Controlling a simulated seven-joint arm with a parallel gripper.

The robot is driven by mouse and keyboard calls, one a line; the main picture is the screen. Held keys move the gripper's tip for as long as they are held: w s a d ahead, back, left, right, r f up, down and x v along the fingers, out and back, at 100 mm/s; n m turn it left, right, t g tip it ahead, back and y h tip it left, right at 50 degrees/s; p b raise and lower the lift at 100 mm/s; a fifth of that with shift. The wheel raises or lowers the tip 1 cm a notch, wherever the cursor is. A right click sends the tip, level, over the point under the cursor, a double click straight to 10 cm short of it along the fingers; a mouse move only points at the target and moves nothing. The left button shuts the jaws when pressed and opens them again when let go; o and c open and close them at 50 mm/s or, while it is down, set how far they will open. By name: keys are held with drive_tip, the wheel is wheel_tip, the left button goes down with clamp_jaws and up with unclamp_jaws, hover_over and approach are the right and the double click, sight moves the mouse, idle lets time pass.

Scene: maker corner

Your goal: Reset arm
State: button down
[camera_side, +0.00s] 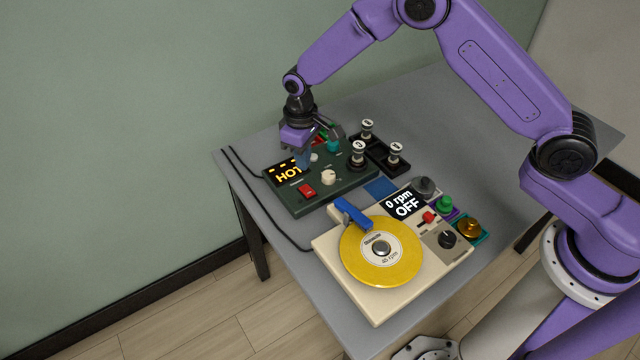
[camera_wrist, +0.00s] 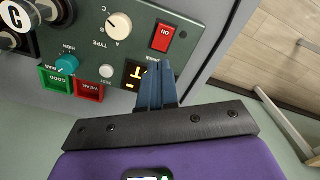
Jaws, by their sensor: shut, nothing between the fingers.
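My purple gripper (camera_side: 304,162) is over the back-left part of the dark green tester box (camera_side: 335,189), its blue fingers pointing down. In the wrist view the two blue fingers (camera_wrist: 158,72) are together with nothing between them. They overlap the tester's display, which reads HOT in the side view (camera_side: 288,174). I cannot tell whether the fingertips touch the panel. The red switch (camera_wrist: 162,37) reads ON. The white type knob (camera_wrist: 118,26), teal knob (camera_wrist: 66,64), test button (camera_wrist: 107,71), green GOOD box (camera_wrist: 55,79) and red WEAK box (camera_wrist: 89,91) show to the left of the fingers.
A black rack (camera_side: 377,165) holds labelled tubes right of the tester. A cream turntable (camera_side: 335,262) with a yellow record (camera_side: 360,265) stands in front; its display (camera_side: 404,204) reads 0 rpm OFF. Coloured knobs (camera_side: 445,203) sit at its right. The grey table (camera_side: 440,95) is clear behind.

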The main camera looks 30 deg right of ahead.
drive_tip(key=s+d+r+n, duration=0.2)
drive_tip(key=s+r, duration=0.5)
drive_tip(key=s, duration=0.2)
drive_tip(key=s+d+r+n, duration=0.1)
drive_tip(key=s+d+r, duration=0.1)
drive_tip(key=s+r, duration=0.6)
drive_tip(key=s+d+r+n, duration=0.1)
drive_tip(key=s+d, duration=0.5)
drive_tip(key=s, duration=0.3)
drive_tip(key=s+d+r+n, duration=0.1)
drive_tip(key=s+d+n, duration=0.1)
drive_tip(key=s+d, duration=0.4)
drive_tip(key=s, duration=0.4)
drive_tip(key=shift+s+r+n, duration=0.15)
drive_tip(key=shift+r+n, duration=0.15)
